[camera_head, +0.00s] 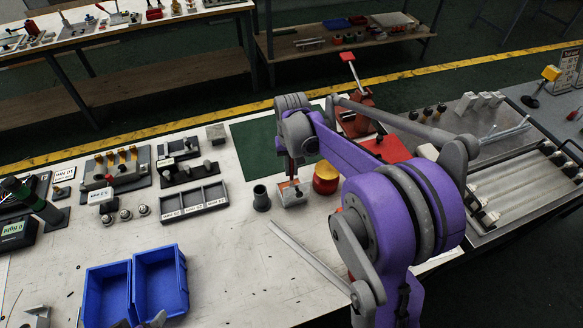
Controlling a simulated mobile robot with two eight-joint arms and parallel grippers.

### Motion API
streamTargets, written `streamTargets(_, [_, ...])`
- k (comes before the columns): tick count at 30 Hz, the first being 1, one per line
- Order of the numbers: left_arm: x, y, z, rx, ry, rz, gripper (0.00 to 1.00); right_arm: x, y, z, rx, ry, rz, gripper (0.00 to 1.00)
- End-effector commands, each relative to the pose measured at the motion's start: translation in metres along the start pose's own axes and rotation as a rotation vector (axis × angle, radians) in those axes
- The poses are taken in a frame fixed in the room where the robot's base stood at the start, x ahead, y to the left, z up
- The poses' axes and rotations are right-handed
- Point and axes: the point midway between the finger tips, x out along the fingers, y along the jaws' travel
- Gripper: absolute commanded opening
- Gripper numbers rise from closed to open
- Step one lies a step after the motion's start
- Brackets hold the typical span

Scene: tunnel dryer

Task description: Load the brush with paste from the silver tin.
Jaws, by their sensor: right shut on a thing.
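My right arm reaches over the bench from the lower right. My right gripper (292,178) points down at its end and is shut on a thin thing, probably the brush, which is mostly hidden. Right under it stands a small silver, box-like thing (294,197) with a red mark, possibly the silver tin. I cannot tell whether the held thing touches it or is inside it. A round yellow and red tin (326,178) stands just to the right.
A dark cup (261,197) stands close left of the gripper. A dark compartment tray (194,202) and two blue bins (160,281) are further left. Red equipment (355,118) stands behind, a roller conveyor (520,185) at right. The bench front centre is mostly clear.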

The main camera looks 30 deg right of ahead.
Motion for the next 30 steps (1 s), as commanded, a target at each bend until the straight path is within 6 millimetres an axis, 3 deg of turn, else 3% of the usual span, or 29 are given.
streamTargets(14, [-0.001,0.0,-0.001,0.0,0.0,0.0,1.0,0.0,0.0,0.001,0.0,-0.002,0.0,0.0])
streamTargets(30, [-0.022,0.0,-0.022,0.0,0.019,0.0,1.0,-0.042,0.0,-0.001,0.0,0.001,0.0,0.0])
